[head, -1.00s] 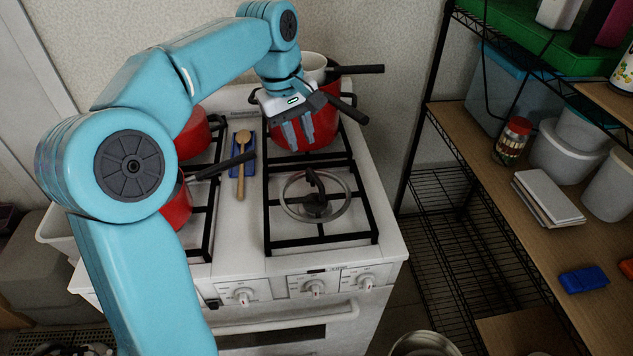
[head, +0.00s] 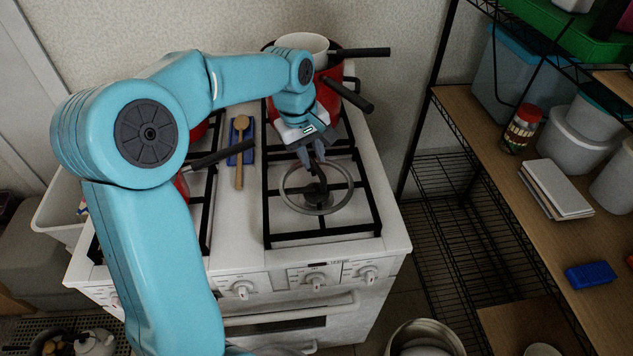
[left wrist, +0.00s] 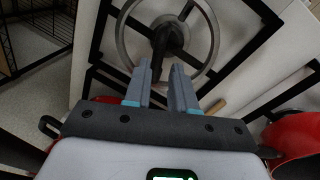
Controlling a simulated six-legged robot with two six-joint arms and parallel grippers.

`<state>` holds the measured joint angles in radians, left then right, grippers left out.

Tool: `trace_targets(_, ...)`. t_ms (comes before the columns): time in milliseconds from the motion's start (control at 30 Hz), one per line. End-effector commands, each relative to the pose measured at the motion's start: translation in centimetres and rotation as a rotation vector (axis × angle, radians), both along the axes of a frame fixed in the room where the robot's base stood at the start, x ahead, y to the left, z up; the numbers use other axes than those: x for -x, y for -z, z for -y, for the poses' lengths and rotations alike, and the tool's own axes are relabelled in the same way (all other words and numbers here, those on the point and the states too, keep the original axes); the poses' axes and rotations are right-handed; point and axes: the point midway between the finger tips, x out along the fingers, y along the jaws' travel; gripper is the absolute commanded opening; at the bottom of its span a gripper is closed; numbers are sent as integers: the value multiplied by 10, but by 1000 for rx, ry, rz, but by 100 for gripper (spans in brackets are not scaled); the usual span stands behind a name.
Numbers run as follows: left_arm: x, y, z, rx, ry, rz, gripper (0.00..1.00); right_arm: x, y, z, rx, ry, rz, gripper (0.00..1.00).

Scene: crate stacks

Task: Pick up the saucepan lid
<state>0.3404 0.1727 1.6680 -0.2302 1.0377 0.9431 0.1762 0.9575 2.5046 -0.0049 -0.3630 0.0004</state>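The saucepan lid (head: 318,196) lies flat on the front right burner grate of the white stove. It has a pale metal rim, a see-through middle and a dark knob. In the left wrist view the lid (left wrist: 171,38) is just beyond my fingertips, with its knob standing near the gap between them. My left gripper (head: 312,160) is over the back part of the lid with its fingers pointing down. In the left wrist view my left gripper (left wrist: 162,67) has a gap between its fingers, with nothing held. My right gripper is out of view.
A shelf rack (head: 470,130) with containers stands at right.

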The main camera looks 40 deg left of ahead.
Motion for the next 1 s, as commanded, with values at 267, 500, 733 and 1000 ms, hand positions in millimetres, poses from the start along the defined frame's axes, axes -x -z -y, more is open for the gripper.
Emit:
trace_targets(267, -11, 39, 1, 1, 1, -6, 25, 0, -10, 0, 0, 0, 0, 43)
trace_targets(500, -14, 51, 1, 0, -1, -2, 25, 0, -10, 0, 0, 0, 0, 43)
trace_targets(733, -14, 51, 1, -1, 0, -2, 0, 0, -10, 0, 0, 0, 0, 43)
trace_targets(1000, -14, 49, 1, 0, 0, -1, 0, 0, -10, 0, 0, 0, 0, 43)
